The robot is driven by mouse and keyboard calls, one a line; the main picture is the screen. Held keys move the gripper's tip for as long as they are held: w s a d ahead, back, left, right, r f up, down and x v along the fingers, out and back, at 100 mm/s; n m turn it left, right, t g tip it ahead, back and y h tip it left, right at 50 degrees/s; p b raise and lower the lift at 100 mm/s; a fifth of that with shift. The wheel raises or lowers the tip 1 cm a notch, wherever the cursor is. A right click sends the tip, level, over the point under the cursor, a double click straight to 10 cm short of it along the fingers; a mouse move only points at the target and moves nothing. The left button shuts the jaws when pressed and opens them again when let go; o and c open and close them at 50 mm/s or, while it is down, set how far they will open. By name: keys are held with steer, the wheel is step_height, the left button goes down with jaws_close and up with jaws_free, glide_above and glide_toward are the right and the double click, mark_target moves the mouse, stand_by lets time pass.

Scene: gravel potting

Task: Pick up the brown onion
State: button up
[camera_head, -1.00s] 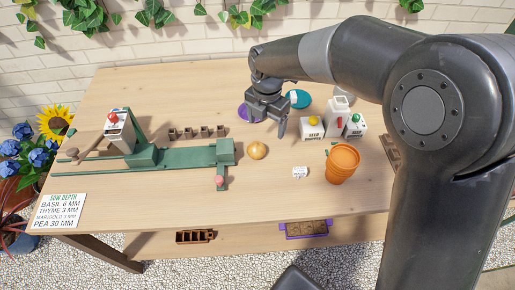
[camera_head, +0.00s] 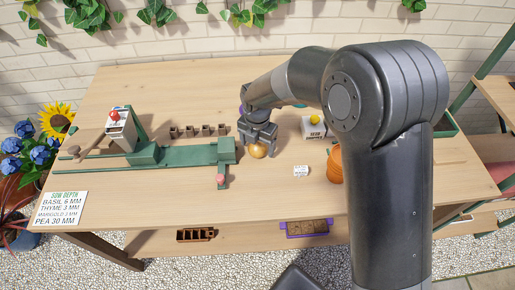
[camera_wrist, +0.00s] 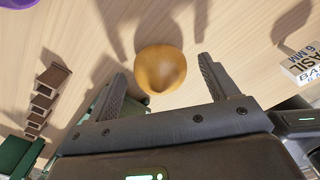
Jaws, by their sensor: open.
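The brown onion (camera_head: 258,150) is a round, golden-brown bulb resting on the wooden table, right of the green rail. In the wrist view the onion (camera_wrist: 160,68) lies just beyond and between the two fingertips. My gripper (camera_head: 259,143) is open above and around the back of the onion, with its fingers pointing down. In the wrist view my gripper (camera_wrist: 165,78) shows its two dark fingers spread apart, one on each side of the onion. Whether either finger touches it, I cannot tell.
A green rail device (camera_head: 185,156) lies left of the onion, with a row of small brown pots (camera_head: 198,131) behind it.

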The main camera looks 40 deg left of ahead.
steer(key=shift+f, duration=0.5)
steer(key=shift+c, duration=0.3)
steer(key=c, duration=1)
